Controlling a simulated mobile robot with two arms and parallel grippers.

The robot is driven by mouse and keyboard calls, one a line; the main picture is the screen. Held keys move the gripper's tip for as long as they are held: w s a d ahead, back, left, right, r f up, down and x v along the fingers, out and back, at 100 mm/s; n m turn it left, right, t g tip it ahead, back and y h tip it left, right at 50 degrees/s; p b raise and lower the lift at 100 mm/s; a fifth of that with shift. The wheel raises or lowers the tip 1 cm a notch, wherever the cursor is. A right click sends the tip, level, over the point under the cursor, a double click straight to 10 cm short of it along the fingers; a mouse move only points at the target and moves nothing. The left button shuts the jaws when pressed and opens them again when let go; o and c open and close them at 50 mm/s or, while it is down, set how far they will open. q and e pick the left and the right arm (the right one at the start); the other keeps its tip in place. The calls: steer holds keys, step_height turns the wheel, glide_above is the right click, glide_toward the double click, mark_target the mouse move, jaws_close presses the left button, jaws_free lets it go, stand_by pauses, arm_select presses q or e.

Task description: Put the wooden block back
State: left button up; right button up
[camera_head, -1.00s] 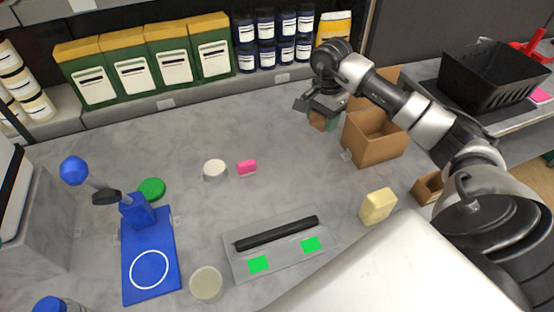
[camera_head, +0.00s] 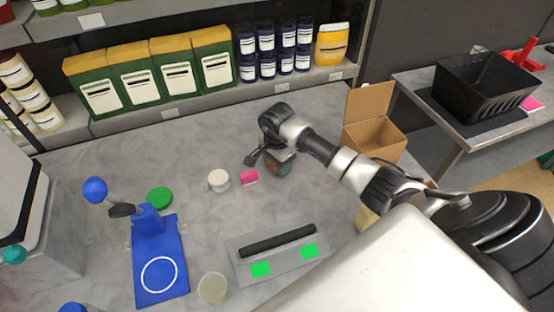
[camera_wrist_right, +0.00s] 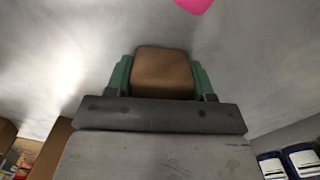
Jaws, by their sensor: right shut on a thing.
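My right gripper (camera_head: 277,166) is over the middle of the grey table, just right of the pink block. In the right wrist view its green fingers (camera_wrist_right: 162,76) are shut on a brown wooden block (camera_wrist_right: 162,72). In the head view the block is mostly hidden by the gripper. I cannot tell whether the block touches the table. My left gripper does not show in the head view.
The pink block (camera_head: 249,177) and a white round lid (camera_head: 219,180) lie left of my right gripper. An open cardboard box (camera_head: 374,137) stands to the right. A grey plate with a black bar (camera_head: 277,241) and a blue stand (camera_head: 158,262) are nearer. Shelves (camera_head: 180,112) line the back.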

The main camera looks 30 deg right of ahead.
steer(key=shift+f, duration=0.1)
steer(key=shift+f, duration=0.15)
steer(key=o, duration=1)
steer(key=shift+c, duration=0.2)
steer(key=shift+r, duration=0.25)
step_height(320, 180, up, 10)
steer(key=b, duration=0.2)
steer(key=shift+r+b, duration=0.25)
steer(key=shift+b, duration=0.05)
steer(key=shift+r, duration=0.7)
steer(key=shift+f, duration=0.1)
